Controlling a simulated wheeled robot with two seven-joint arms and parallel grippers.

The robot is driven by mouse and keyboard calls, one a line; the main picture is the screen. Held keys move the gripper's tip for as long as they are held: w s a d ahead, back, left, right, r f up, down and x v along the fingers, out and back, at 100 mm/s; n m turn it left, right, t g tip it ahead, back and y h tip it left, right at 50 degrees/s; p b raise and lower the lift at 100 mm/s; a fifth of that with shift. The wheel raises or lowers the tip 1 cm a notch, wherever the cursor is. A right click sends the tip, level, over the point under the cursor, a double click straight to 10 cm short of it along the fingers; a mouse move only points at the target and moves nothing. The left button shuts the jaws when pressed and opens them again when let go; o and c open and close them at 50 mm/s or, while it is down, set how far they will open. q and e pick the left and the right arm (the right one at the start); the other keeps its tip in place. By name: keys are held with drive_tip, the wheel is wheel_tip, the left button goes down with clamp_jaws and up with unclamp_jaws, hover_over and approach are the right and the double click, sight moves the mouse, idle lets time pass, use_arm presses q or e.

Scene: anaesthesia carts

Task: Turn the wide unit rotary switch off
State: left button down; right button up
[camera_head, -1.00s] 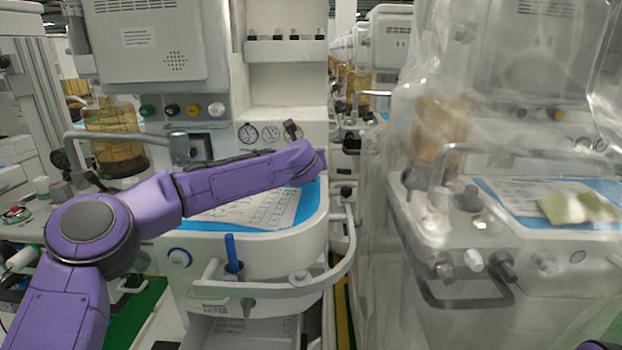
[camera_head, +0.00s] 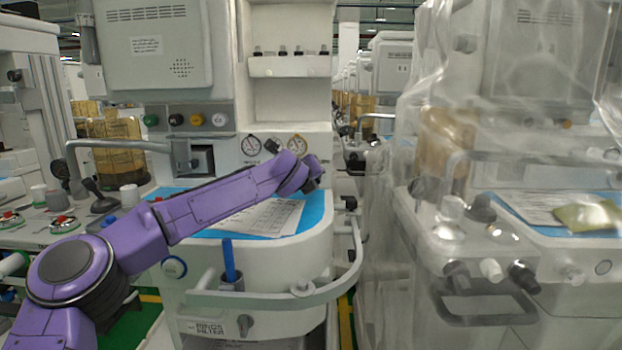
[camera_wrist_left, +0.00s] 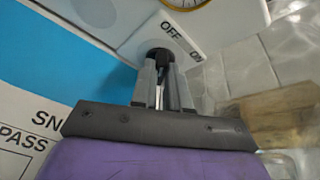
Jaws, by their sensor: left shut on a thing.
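The rotary switch (camera_wrist_left: 158,54) is a dark round knob on a white panel in the left wrist view, with "OFF" printed above it and a second, partly readable label to its right. My left gripper (camera_wrist_left: 160,72) is shut on the knob; its grey fingers stand on either side and hide much of it, so its turn angle cannot be told. In the head view my purple left arm reaches over the wide unit (camera_head: 290,245) to its right side, below the gauges. The switch and my fingertips cannot be made out there. My right gripper is out of view.
Papers (camera_head: 258,217) lie on the blue worktop beneath my arm. A curved rail (camera_head: 300,290) and a blue pen (camera_head: 229,260) are at the unit's front. A plastic-draped unit (camera_head: 490,240) stands to the right, across a narrow gap. Gauges (camera_head: 250,145) sit behind my wrist.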

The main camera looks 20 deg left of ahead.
use_arm(q)
drive_tip(key=c, duration=1.1)
unclamp_jaws()
drive_tip(key=b+v, duration=0.1)
drive_tip(key=v, duration=0.9)
drive_tip(key=shift+s, duration=0.35)
